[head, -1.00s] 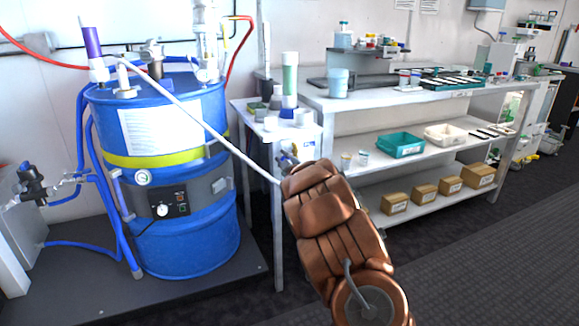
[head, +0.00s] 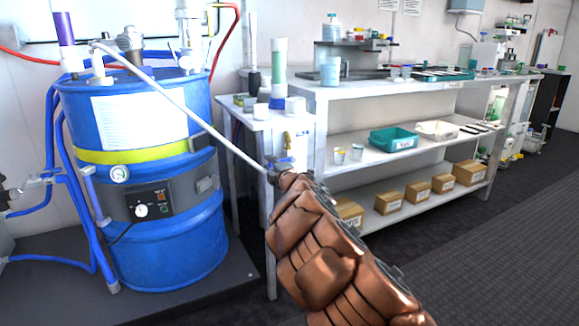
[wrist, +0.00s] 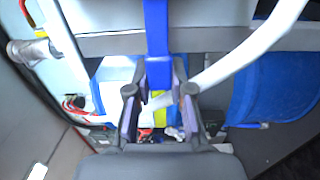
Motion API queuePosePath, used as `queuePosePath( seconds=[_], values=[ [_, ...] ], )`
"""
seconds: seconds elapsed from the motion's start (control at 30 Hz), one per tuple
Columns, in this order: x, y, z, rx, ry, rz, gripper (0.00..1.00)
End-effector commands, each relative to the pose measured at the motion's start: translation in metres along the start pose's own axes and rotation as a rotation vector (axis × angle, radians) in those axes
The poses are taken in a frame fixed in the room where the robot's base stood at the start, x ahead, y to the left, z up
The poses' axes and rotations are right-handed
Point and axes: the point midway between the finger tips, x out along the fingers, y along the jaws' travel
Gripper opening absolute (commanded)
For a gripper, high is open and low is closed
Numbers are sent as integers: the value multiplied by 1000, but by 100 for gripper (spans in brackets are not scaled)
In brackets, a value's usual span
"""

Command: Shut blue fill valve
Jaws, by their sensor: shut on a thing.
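The blue fill valve (head: 284,160) shows only as a small blue part on the front of the white side stand, by the end of my arm in the head view. In the wrist view, an upright blue bar (wrist: 157,35), which looks like its handle, runs down between my fingers. My gripper (wrist: 159,78) is closed around this bar, with one finger on each side. In the head view, the arm hides most of the gripper. The valve body is not clear in either view.
A blue drum (head: 160,250) with a yellow band stands at left on a dark platform. A white pipe (head: 185,110) slopes from its top to my arm's end. A white shelf bench (head: 400,93) stands at right. Dark floor (head: 480,260) is clear at lower right.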

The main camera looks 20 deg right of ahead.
Motion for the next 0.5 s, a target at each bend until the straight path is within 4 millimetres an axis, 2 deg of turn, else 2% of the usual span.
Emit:
queuePosePath(
  seconds=[0.2,0.5],
  values=[
    [2,-4,-12,-24,13,-3,0],
    [2,-4,-12,-26,14,-5,0]
  ],
)
